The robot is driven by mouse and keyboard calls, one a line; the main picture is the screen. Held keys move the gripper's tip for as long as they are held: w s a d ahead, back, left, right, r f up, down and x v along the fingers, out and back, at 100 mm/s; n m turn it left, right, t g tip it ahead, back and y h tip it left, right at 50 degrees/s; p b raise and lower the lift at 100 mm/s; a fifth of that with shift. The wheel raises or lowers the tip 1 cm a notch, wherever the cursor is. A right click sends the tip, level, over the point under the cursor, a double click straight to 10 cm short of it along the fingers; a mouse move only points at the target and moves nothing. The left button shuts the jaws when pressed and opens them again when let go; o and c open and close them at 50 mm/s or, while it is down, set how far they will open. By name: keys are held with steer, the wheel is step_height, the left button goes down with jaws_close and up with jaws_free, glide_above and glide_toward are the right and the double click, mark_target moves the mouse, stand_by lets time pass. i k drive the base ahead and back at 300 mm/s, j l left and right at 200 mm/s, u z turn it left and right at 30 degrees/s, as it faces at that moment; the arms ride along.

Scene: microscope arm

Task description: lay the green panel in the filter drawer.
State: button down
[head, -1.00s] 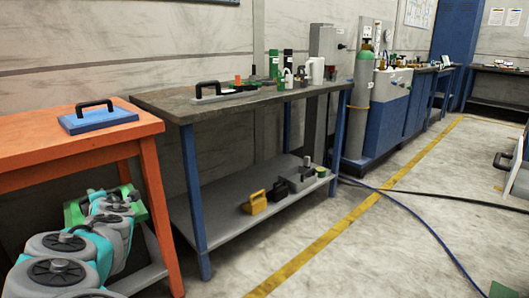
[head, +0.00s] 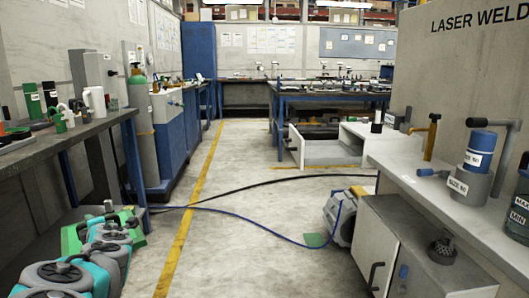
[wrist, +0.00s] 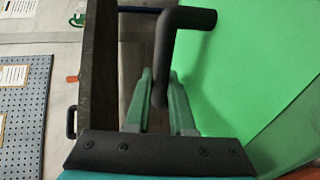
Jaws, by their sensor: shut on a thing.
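My gripper (wrist: 160,90) is shut on the black handle (wrist: 187,18) of the green panel (wrist: 265,60), whose flat green face fills the right of the wrist view. In the head view, parts of the green panel (head: 137,240) show behind my folded arm at the lower left; the fingers are hidden there. An open drawer (head: 330,154) with a pale front and dark handle stands low, right of centre in the head view, well away from my gripper. It may be the filter drawer; I see no label on it.
A bench with bottles (head: 67,132) stands close on the left. A grey counter (head: 415,172) with cabinets is at the right. A grey and blue object (head: 342,215) sits on the floor before it. Hoses (head: 245,218) cross the floor.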

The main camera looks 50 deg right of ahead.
mark_target(323, 153)
steer(key=i+j+z, duration=0.2)
steer(key=z, duration=0.3)
steer(key=i+j+z, duration=0.3)
steer(key=z, duration=0.2)
steer(key=i+j+z, duration=0.15)
steer(key=j+z, duration=0.2)
steer(key=z, duration=0.15)
steer(key=j+z, duration=0.5)
steer(key=i+l, duration=0.05)
